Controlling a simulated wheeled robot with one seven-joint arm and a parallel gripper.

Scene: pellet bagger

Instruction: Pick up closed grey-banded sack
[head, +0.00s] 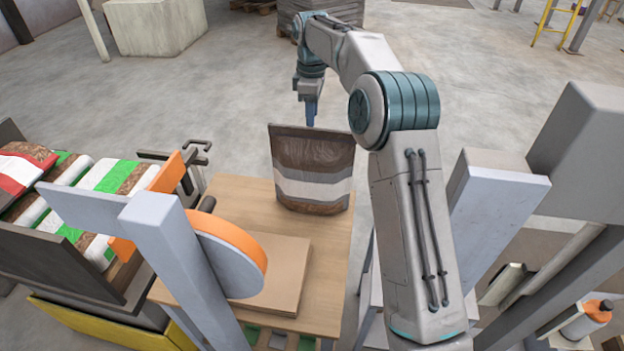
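The sack (313,170) stands upright on the wooden table in the head view. It is brown with a pale grey-white band across its lower middle, and its top edge looks flat and closed. My gripper (310,115) hangs from my arm just above and behind the sack's top edge, pointing down. Its fingers show edge-on and small, so I cannot tell whether they are open or shut. The sack's top does not appear to be between the fingers.
The wooden table (335,238) holds a flat cardboard stack (280,283). A grey post with an orange-rimmed disc (232,255) stands in front. At left, a dark bin (68,262) holds several banded sacks (105,180). Grey machine posts stand at right. Open floor lies beyond.

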